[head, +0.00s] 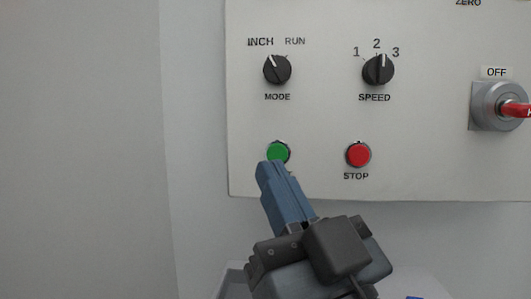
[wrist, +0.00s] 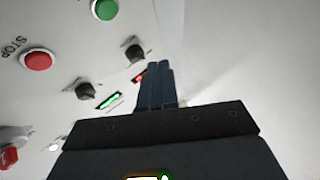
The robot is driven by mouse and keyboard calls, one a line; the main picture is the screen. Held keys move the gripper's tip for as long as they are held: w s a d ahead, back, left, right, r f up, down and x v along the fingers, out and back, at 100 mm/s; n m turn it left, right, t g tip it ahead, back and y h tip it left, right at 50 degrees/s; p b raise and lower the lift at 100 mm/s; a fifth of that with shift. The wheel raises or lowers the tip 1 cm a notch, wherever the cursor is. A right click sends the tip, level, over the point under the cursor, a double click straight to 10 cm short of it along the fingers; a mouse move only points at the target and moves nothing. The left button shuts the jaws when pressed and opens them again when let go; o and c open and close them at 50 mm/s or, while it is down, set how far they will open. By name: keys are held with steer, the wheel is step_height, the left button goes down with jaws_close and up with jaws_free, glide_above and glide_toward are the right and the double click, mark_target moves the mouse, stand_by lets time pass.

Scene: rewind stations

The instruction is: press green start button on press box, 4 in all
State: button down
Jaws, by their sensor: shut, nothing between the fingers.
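The press box (head: 325,125) is a pale panel on the wall. Its round green start button (head: 278,152) sits low on the left of the panel; its lower part and the space below are covered by my gripper in the head view. The green button also shows in the wrist view (wrist: 104,9), at the top edge, up and left of the fingertips. My gripper (head: 268,166) has its blue fingers shut and empty, pointing up at the button's lower edge. In the wrist view the fingertips (wrist: 160,66) do not overlap the button. I cannot tell whether they touch the panel.
A red STOP button (head: 358,155) sits right of the green one. Above are the MODE knob (head: 277,69), turned toward INCH, and the SPEED knob (head: 378,70). A red-handled switch (head: 500,106) labelled OFF juts out at right. Lit green digits (wrist: 110,101) show in the wrist view.

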stand_by(0.3)
steer(key=w+b, duration=0.3)
steer(key=w, duration=0.5)
steer(key=shift+w+d, duration=0.15)
steer(key=shift+w, duration=0.25)
steer(key=shift+w+b, duration=0.15)
steer(key=shift+b, duration=0.2)
stand_by(1.6)
steer(key=shift+w, duration=0.25)
steer(key=shift+w, duration=0.4)
stand_by(0.6)
steer(key=shift+s, duration=0.85)
